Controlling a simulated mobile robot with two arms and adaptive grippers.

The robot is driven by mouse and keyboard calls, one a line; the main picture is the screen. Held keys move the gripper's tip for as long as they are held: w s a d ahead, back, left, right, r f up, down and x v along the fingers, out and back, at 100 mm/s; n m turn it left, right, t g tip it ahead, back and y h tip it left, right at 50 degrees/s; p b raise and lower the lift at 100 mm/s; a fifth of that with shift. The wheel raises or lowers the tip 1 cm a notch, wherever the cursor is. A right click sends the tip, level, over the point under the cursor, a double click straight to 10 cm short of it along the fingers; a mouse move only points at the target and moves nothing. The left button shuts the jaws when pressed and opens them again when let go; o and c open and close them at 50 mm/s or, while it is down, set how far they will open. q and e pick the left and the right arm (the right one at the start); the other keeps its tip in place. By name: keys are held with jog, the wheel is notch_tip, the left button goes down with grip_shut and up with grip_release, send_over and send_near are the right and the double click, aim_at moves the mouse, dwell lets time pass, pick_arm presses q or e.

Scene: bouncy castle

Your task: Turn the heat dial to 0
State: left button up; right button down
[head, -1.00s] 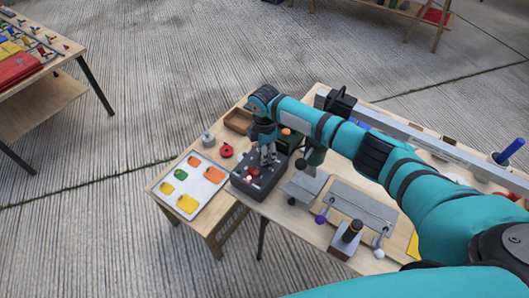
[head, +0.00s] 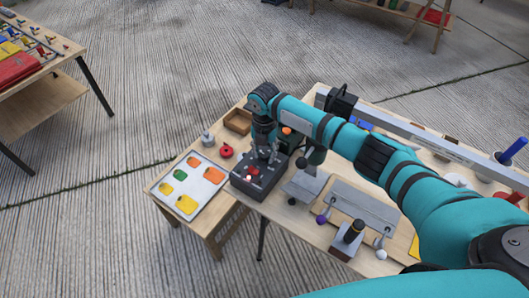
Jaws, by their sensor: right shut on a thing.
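A dark control box (head: 262,190) stands near the left end of the work table, with small red and pale controls on its top. My right gripper (head: 269,156) points down over the back part of this box. It is shut on a small part there, which I take to be the heat dial; the fingers hide it, and its markings and setting are too small to read. A red knob (head: 253,170) on the box shows just in front of the fingers. My left gripper is not in view.
A white tray (head: 205,166) with orange, green and yellow pieces lies left of the box. A red round object (head: 227,151), a grey weight-like object (head: 208,139) and a wooden tray (head: 238,122) are behind it. A lever block (head: 347,240) stands at right.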

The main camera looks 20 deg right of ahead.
aim_at(265, 154)
jog(key=n, duration=0.4)
jog(key=shift+r+n+b, duration=0.1)
jog(key=shift+n+b, duration=0.2)
jog(key=shift+b, duration=0.1)
dwell(0.4)
jog(key=c, duration=0.9)
grip_release()
jog(key=shift+c, duration=0.2)
notch_tip(265, 154, up, 12)
